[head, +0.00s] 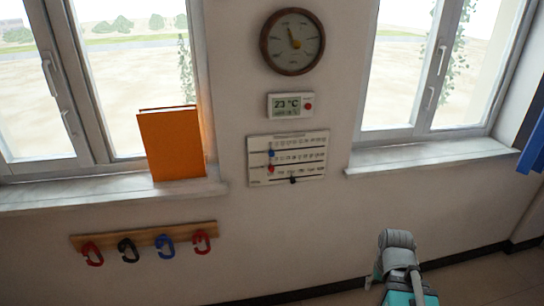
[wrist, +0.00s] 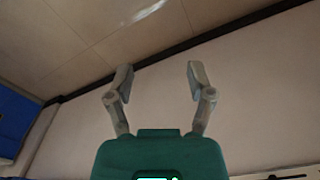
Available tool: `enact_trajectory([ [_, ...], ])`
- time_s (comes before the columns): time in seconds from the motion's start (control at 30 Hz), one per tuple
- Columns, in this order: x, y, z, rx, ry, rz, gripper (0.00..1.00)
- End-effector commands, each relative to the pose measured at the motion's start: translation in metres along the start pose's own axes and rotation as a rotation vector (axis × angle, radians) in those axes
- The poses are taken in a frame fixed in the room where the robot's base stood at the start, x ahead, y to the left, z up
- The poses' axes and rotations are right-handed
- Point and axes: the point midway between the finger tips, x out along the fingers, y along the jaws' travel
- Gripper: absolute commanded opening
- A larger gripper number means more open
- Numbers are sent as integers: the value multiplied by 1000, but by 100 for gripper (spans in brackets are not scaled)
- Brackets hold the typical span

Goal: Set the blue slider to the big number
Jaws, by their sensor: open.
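A white slider board (head: 312,140) hangs on the wall between the two windows, with printed rows of small numbers I cannot read. The blue slider (head: 271,153) is at the left end of the top row. A red slider (head: 271,168) is below it, also at the left. A black slider (head: 293,180) is on the bottom line, near its middle. Above the board, a display (head: 288,103) shows a big 23 °C. My gripper (wrist: 158,80) is open and empty in the wrist view, its fingers spread. In the head view, my arm is low right, well away from the board.
An orange book or folder (head: 172,145) stands on the left windowsill (head: 60,196). A hook rail (head: 150,236) with several coloured hooks is below. The right sill (head: 430,158) is bare. The wall between board and arm is clear.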

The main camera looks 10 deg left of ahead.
Motion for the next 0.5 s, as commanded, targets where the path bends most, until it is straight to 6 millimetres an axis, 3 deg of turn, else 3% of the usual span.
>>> enact_trajectory([
  [0.17, 9, -9, -29, -15, 105, 13, 69],
  [0.5, 16, -52, -126, -80, 495, 36, 69],
])
